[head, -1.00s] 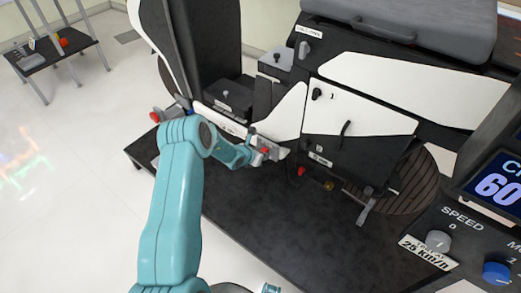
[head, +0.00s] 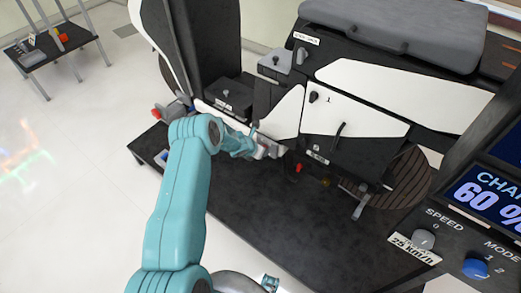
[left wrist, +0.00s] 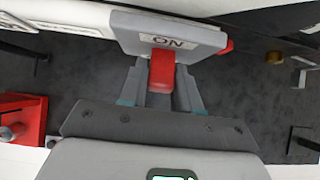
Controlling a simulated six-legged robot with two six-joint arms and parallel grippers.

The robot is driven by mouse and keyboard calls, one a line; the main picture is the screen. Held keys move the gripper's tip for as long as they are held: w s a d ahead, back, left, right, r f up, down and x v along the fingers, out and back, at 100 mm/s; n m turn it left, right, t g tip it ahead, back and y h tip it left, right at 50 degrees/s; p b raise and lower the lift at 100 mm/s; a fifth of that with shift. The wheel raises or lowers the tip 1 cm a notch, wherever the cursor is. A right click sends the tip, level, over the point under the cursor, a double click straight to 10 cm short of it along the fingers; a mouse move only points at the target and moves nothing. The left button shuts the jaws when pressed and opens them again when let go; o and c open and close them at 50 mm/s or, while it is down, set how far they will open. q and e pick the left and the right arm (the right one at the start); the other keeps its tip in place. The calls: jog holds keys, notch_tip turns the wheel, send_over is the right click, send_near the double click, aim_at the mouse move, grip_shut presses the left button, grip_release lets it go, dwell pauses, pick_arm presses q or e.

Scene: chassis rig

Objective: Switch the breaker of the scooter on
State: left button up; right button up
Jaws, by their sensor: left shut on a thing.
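The scooter's breaker is a grey block (left wrist: 205,30) low on the scooter's side, with an ON label (left wrist: 168,41) on the face seen in the left wrist view. A red lever (left wrist: 161,70) sticks out below the label. My left gripper (left wrist: 161,85) has its two fingers on either side of the lever and is shut on it. In the head view the left gripper (head: 252,146) is at the breaker, and it mostly hides the lever.
The scooter (head: 355,115) stands on a dark platform (head: 270,225). A console with a speed knob (head: 424,238) and a blue mode knob (head: 475,267) is at the right. A small side table (head: 55,48) stands at the far left. The floor at left is clear.

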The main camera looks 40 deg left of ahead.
pick_arm(q)
jog(key=o, duration=1)
jog(key=shift+c, duration=0.2)
jog(key=v, duration=1.6)
jog(key=shift+r, duration=0.15)
jog(key=shift+d, duration=0.1)
